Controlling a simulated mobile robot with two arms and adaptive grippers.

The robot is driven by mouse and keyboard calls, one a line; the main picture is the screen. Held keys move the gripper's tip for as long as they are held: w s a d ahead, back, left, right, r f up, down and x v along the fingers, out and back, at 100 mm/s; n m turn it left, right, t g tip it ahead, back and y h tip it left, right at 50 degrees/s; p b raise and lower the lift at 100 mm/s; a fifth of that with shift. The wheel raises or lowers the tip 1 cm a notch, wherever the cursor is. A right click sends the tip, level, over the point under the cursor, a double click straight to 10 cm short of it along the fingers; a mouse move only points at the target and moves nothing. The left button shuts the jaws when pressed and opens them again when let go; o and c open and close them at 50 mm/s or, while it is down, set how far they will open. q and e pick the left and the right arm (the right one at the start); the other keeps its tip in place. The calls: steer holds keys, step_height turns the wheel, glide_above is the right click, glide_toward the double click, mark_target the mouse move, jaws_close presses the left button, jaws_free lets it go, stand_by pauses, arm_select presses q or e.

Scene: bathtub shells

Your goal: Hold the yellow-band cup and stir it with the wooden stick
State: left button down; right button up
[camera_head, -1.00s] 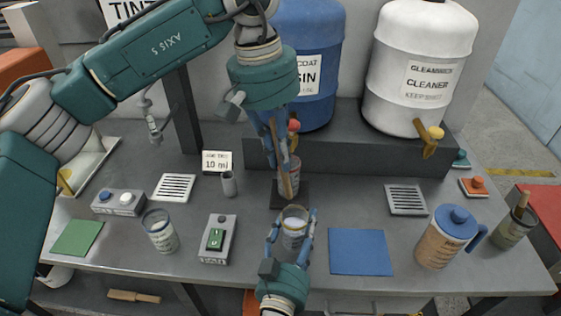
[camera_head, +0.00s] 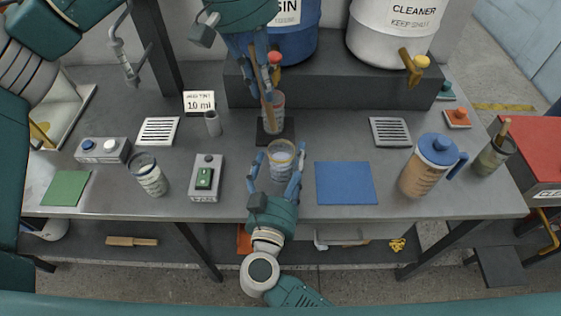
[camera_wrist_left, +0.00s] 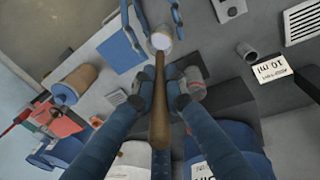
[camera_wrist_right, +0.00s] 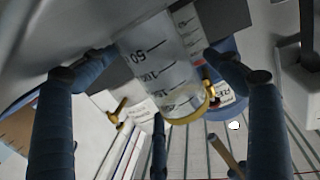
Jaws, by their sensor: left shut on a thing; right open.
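The clear cup with the yellow band (camera_head: 281,160) stands upright on the grey bench, near its front middle. My right gripper (camera_head: 275,172) is open, with fingers on both sides of the cup. In the right wrist view the cup (camera_wrist_right: 165,70) shows measuring marks and a yellow ring, between the spread fingers. My left gripper (camera_head: 264,92) is shut on the wooden stick (camera_head: 268,110), above the bench and behind the cup. In the left wrist view the stick (camera_wrist_left: 159,120) points toward the cup (camera_wrist_left: 162,40). Whether its tip is over the cup is unclear.
Another measuring cup (camera_head: 278,123) stands close behind, on a dark pad below the blue drum's tap (camera_head: 274,58). A switch box (camera_head: 207,178) and a third cup (camera_head: 148,176) stand left.

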steer(key=v, duration=1.1)
steer(key=shift+s, duration=0.35)
